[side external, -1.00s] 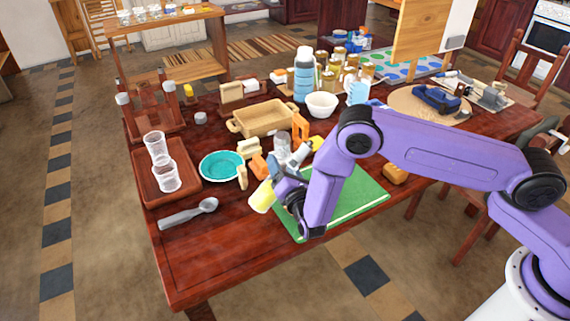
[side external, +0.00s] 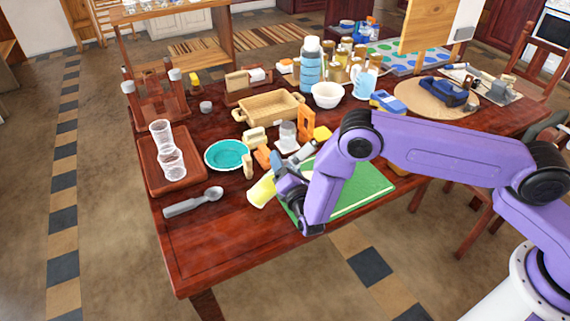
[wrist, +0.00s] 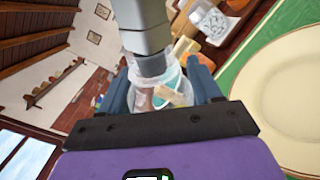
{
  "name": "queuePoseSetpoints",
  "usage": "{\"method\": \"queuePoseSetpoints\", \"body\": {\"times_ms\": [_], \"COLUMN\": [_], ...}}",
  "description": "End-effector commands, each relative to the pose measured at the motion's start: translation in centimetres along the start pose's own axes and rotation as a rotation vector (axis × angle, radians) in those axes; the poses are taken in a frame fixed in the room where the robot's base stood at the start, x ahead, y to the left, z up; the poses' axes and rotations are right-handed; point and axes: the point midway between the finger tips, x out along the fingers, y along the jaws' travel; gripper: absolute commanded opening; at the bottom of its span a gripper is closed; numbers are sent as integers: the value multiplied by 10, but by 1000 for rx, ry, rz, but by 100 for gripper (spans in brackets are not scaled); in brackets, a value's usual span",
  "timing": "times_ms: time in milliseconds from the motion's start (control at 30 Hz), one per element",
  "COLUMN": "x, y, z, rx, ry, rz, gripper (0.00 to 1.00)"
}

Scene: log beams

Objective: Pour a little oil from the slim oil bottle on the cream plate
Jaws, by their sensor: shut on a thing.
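My gripper (side external: 278,180) is shut on the slim oil bottle in the side external view. The cream plate (wrist: 290,110) lies on the green board at the right of the wrist view. In the side external view my arm appears to hide the plate. No oil stream is visible.
The green board (side external: 365,190) lies under my arm. A teal bowl (side external: 227,155), a tray (side external: 165,178) with clear glasses, and a spoon (side external: 193,203) are to the left. A tan baking dish (side external: 268,107) and a blue bottle (side external: 311,68) stand behind.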

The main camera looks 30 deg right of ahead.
Motion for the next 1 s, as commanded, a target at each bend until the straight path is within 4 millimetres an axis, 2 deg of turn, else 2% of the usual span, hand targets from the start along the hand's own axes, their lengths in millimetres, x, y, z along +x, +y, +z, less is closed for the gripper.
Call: {"method": "queuePoseSetpoints", "body": {"times_ms": [633,1000], "x": [0,0], "y": [-2,-2], "z": [-19,-22], "rx": [180,212], "ry": [-1,-1], "rz": [2,1], "gripper": [9,9]}}
